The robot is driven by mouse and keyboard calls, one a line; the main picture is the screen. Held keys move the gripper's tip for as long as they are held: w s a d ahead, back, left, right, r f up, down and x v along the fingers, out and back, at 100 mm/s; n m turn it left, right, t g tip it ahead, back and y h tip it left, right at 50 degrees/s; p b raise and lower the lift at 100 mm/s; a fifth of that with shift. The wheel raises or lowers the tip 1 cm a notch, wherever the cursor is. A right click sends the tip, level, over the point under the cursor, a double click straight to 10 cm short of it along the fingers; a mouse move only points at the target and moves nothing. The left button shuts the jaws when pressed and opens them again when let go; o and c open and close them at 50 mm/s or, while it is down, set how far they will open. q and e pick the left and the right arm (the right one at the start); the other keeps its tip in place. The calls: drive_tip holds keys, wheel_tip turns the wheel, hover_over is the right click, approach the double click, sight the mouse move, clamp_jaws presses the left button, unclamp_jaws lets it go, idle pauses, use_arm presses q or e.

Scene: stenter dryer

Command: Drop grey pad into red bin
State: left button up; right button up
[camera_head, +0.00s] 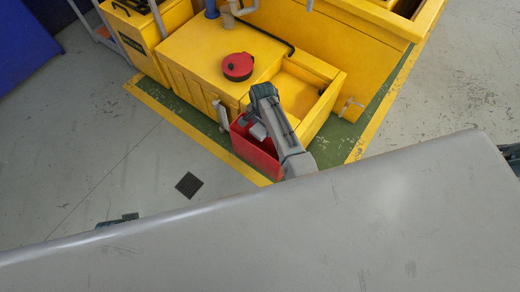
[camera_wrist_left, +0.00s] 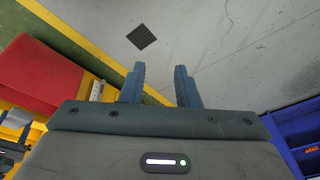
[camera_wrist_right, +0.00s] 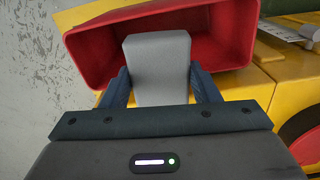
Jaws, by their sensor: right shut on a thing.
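The grey pad (camera_wrist_right: 158,65) is a light grey block held between the fingers of my right gripper (camera_wrist_right: 160,75) in the right wrist view. The red bin (camera_wrist_right: 85,48) is open, and its inside shows behind the pad. In the head view, the red bin (camera_head: 262,158) stands on the floor against the yellow machine, partly covered by my right arm. The pad (camera_head: 258,131) shows there at the bin's opening; its exact height is unclear. My left gripper (camera_wrist_left: 160,72) is open and empty above the floor, away from the bin.
The yellow machine (camera_head: 205,55) stands behind the bin, with a red round part (camera_head: 238,66) on top. A dark square (camera_head: 188,185) lies on the grey floor left of the bin. A large grey surface (camera_head: 260,235) fills the foreground. Open floor lies to the left.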

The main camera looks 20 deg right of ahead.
use_arm(q)
drive_tip(key=shift+r, duration=0.25)
use_arm(e)
drive_tip(key=o, duration=1)
drive_tip(key=shift+o, duration=0.2)
drive_tip(key=shift+r, duration=0.15)
use_arm(q)
wheel_tip(320, 180, down, 6)
drive_tip(key=p, duration=0.2)
drive_tip(key=shift+a, duration=0.25)
use_arm(e)
wheel_tip(320, 180, up, 10)
drive_tip(key=shift+r, duration=0.2)
use_arm(q)
drive_tip(key=shift+s+f, duration=0.1)
